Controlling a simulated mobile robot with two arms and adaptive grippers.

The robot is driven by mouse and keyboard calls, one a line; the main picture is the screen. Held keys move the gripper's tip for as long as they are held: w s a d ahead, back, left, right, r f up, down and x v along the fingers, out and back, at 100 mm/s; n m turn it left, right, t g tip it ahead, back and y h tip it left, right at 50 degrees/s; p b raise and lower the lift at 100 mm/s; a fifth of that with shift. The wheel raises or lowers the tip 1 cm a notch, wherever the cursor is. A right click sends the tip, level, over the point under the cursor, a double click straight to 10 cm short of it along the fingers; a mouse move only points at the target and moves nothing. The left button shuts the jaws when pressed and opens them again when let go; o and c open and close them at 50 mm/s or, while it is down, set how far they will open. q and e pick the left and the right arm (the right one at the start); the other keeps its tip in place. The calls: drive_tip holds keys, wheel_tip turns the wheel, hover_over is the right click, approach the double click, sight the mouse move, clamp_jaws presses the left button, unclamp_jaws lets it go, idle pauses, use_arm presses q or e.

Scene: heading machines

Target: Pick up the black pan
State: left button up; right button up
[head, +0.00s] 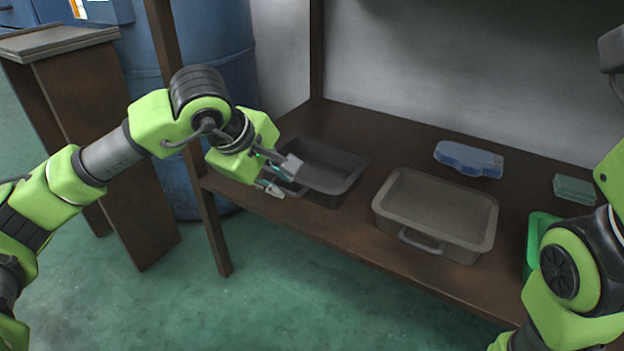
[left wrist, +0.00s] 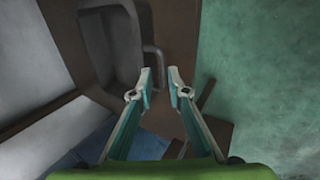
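The black pan (head: 335,170) is a dark rectangular tray on the left part of the brown shelf. My left gripper (head: 280,177) is at its front left side and hides part of it. In the left wrist view the pan (left wrist: 108,45) lies on the left, with its handle (left wrist: 155,62) just beyond the fingertips. My left gripper (left wrist: 160,82) is open there, with a gap between its fingers and nothing held. The fingers look apart from the handle. My right arm shows at the right edge of the head view, but its gripper is out of view.
A grey-brown pan (head: 440,205) with a front handle stands right of the black pan. A blue container (head: 468,158), a small green box (head: 574,189) and a green bin (head: 538,235) are farther right. A wooden shelf post (head: 163,60) stands close to my left arm.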

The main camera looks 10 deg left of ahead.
sight(286, 191)
use_arm(q)
drive_tip(key=b+x, duration=0.2)
drive_tip(key=x, duration=0.1)
drive_tip(key=b+x, duration=0.1)
drive_tip(key=b, duration=0.1)
drive_tip(key=shift+s+d+f, duration=0.15)
drive_tip(key=shift+f, duration=0.25)
drive_tip(key=shift+w+f, duration=0.25)
drive_tip(key=shift+r, duration=0.1)
drive_tip(key=shift+c, duration=0.4)
clamp_jaws()
